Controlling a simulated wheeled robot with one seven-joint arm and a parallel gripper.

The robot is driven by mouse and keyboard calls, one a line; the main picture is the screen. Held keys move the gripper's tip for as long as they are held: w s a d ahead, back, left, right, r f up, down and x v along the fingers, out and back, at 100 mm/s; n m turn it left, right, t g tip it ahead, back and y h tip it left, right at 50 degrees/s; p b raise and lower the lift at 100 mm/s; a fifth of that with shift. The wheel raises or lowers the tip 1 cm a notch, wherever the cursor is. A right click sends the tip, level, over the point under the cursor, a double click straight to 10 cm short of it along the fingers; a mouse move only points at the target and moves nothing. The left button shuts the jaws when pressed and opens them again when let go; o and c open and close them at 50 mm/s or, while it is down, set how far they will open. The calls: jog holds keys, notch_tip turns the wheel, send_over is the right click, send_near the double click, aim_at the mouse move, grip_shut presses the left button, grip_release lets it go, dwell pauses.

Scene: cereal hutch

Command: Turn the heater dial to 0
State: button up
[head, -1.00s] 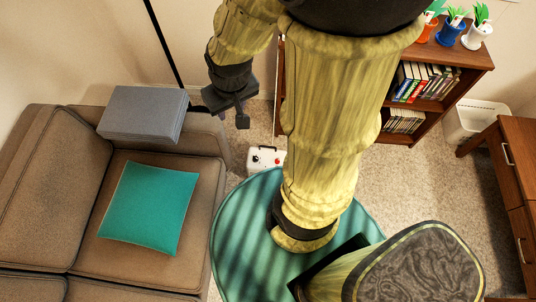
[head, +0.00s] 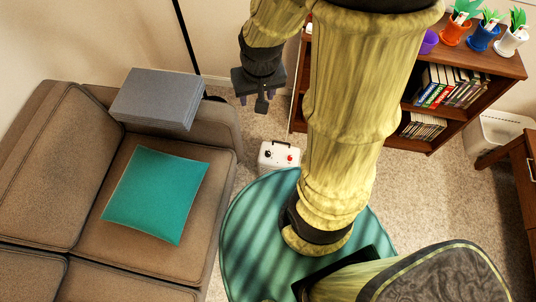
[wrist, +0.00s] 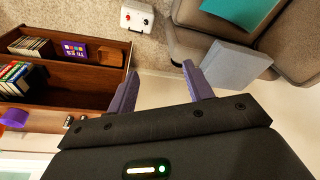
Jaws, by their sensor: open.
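The heater (head: 278,156) is a small white box on the carpet at the edge of the round green rug. Its top carries a black knob and a red knob (head: 290,158), with a dark handle at the back. In the wrist view the heater (wrist: 136,17) is at the top, small and far off. The dial markings are too small to read. My gripper (head: 256,100) hangs above and behind the heater, apart from it. In the wrist view its two purple fingers (wrist: 160,82) are spread with nothing between them.
A brown sofa (head: 215,188) with a teal cushion (head: 155,193) and a grey box (head: 155,98) on its arm stands left. A wooden bookcase (head: 478,62) with books and potted plants stands right. A white bin (head: 498,135) is beyond it. Carpet around the heater is clear.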

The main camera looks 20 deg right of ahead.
jog(key=w+d+f+m+b, duration=0.2)
jog(key=w+f+b, duration=0.3)
jog(key=f, duration=0.4)
jog(key=w+d+f+m+g+b, duration=0.1)
jog(key=w+f+m+b, duration=0.1)
jog(key=f+b, duration=0.65)
jog(key=w+d+f+m+b, duration=0.2)
jog(key=w+f+b, duration=0.3)
jog(key=f, duration=0.5)
jog(key=m+g+b, duration=0.1)
jog(key=m+b, duration=0.5)
jog(key=b, duration=1.3)
send_over(268, 152)
notch_tip(268, 152, down, 27)
jog(key=shift+f, duration=0.2)
notch_tip(268, 152, down, 17)
jog(key=b, duration=0.7)
jog(key=shift+f+b, duration=0.2)
jog(key=shift+b, duration=0.2)
jog(key=shift+c, duration=0.2)
jog(key=c, duration=0.9)
